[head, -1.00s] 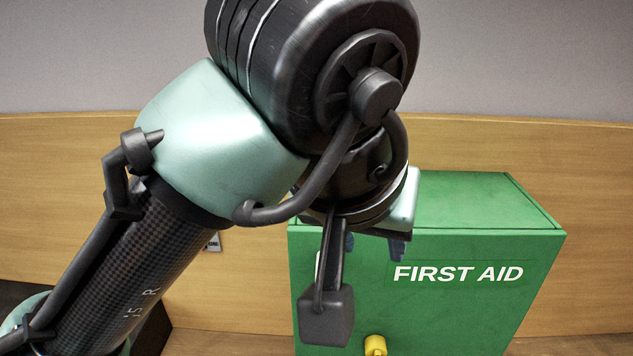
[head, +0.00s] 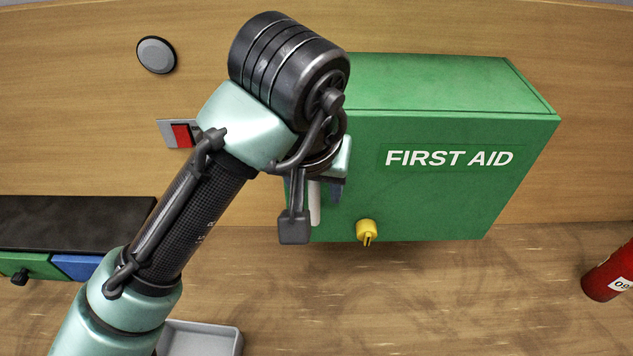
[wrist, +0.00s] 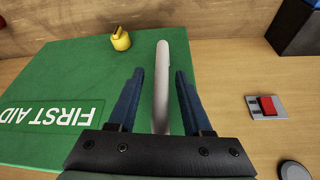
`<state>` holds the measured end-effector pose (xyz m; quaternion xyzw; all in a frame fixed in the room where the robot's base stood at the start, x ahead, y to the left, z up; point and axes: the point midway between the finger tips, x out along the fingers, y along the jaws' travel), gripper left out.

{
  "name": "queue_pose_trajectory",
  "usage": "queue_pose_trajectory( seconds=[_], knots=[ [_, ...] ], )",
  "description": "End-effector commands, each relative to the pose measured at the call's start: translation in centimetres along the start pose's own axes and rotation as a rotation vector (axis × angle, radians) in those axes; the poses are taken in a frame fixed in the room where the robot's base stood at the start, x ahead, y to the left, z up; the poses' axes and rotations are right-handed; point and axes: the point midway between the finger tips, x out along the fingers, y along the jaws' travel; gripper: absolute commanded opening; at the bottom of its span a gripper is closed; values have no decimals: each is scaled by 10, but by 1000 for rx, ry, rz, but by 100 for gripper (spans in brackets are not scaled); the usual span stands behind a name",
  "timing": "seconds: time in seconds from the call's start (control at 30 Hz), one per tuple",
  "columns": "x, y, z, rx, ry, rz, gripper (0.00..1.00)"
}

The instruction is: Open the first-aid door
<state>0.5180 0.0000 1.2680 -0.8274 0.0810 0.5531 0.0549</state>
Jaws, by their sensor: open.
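The green first-aid cabinet (head: 440,195) hangs on the wooden wall, its front marked FIRST AID. Its door looks shut. A pale bar handle (head: 314,203) stands at the left side of the door, partly hidden by my arm in the head view. In the wrist view the handle (wrist: 161,85) runs lengthwise between the two blue fingers of my gripper (wrist: 156,88). The fingers are open, with a gap on each side of the handle. A yellow knob or latch (head: 367,230) is low on the door; it also shows in the wrist view (wrist: 121,39).
A red switch (head: 181,135) and a round grey disc (head: 156,55) are on the wall left of the cabinet. A dark-topped unit (head: 70,222) is at the left, a grey tray (head: 205,338) below, and a red cylinder (head: 608,275) at the right.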

Motion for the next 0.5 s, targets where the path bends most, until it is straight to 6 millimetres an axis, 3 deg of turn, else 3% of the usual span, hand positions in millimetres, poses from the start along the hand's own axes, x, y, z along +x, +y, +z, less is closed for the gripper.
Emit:
queue_pose_trajectory(
  seconds=[0.4,0.5],
  knots=[
    [11,0,0,-1,1,1,50],
    [10,0,0,-1,1,1,33]
  ],
)
